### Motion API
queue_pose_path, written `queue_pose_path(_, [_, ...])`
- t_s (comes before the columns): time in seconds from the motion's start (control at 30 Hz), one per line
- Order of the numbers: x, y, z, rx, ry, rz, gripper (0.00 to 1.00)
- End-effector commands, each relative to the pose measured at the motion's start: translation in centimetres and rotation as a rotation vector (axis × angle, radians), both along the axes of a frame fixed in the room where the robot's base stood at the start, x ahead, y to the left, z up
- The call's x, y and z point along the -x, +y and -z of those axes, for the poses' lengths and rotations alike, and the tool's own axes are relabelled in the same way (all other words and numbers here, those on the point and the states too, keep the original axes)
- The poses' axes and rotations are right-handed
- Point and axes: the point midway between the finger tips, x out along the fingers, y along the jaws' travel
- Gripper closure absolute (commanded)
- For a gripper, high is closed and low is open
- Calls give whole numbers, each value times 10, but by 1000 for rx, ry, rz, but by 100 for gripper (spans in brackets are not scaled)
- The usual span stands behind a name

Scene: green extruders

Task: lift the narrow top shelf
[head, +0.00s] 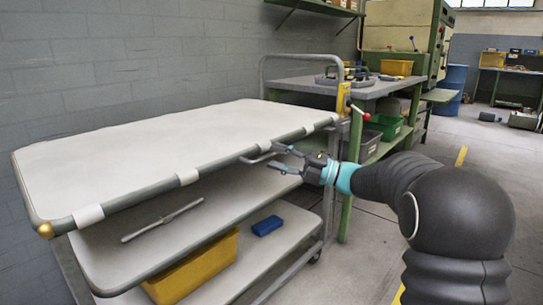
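The top shelf (160,155) is a long white panel with a grey front bar wrapped in several white bands. It belongs to a trolley against the grey wall and spans the left half of the head view. A brass-coloured knob (46,230) sits at its near left corner. My gripper (262,161) is at the shelf's front bar, toward its right end, coming in from the right. Its two dark fingers are spread apart with nothing seen between them. The fingertips overlap the area just under the bar; I cannot tell whether they touch it.
A middle shelf (125,258) holds a flat metal bar (162,220). The bottom shelf carries a yellow bin (195,270) and a blue box (267,226). An upright rail with a yellow part (343,97) and a green-legged workbench (300,85) stand beyond. Floor is open at right.

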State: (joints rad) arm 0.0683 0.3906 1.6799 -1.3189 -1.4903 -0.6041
Motion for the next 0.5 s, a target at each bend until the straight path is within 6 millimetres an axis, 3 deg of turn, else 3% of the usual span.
queue_pose_path(0.2, [-5,17,-3,-1,1,1,61])
queue_pose_path(0.5, [-6,19,-4,-1,1,1,61])
